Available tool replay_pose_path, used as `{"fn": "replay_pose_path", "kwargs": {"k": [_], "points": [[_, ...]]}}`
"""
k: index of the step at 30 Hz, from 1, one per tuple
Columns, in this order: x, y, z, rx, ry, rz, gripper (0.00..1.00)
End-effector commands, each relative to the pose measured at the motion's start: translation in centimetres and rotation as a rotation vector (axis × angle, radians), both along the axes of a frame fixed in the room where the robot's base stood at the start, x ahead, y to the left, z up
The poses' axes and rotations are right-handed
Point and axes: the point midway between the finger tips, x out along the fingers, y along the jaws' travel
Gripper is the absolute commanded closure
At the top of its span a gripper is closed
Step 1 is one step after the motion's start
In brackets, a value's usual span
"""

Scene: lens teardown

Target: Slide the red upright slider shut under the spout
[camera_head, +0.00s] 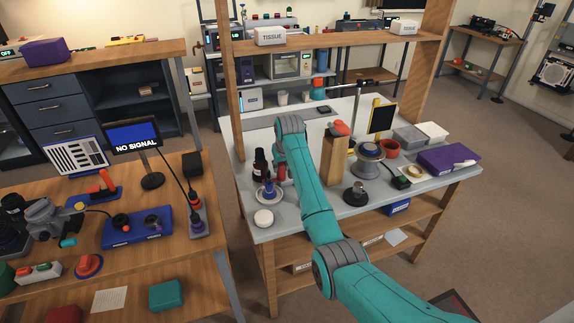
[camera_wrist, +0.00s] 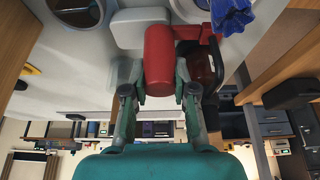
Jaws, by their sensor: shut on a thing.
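The red upright slider (camera_wrist: 159,55) shows in the wrist view as a red cylinder with a red bar running from it to the right. My gripper (camera_wrist: 160,88) is shut on the cylinder, one finger on each side. A dark, reddish vessel with a black curved part (camera_wrist: 204,66) is just right of the cylinder. In the head view a small red part (camera_head: 281,173) shows beside my arm's end, next to dark bottles (camera_head: 260,164). My fingers are largely hidden there. I cannot make out the spout or how far the slider is from it.
A pale block (camera_wrist: 138,27) lies near the red cylinder, with a blue crumpled thing (camera_wrist: 232,14) to the right.

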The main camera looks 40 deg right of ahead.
Motion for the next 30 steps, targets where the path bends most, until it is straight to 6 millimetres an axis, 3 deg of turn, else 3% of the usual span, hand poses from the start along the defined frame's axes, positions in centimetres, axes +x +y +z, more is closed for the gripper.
{"fn": "replay_pose_path", "kwargs": {"k": [5, 6, 8, 20, 30], "points": [[0.1, 0.4, -0.1, 0.005, 0.001, 0.004, 1.00], [0.1, 0.4, -0.1, 0.005, 0.001, 0.005, 0.63], [0.1, 0.4, -0.1, 0.005, 0.001, 0.005, 0.48], [-0.1, 0.2, 0.4, 0.003, -0.001, 0.003, 0.48], [-2.2, 0.9, 5.8, 0.002, -0.003, 0.003, 0.48]]}}
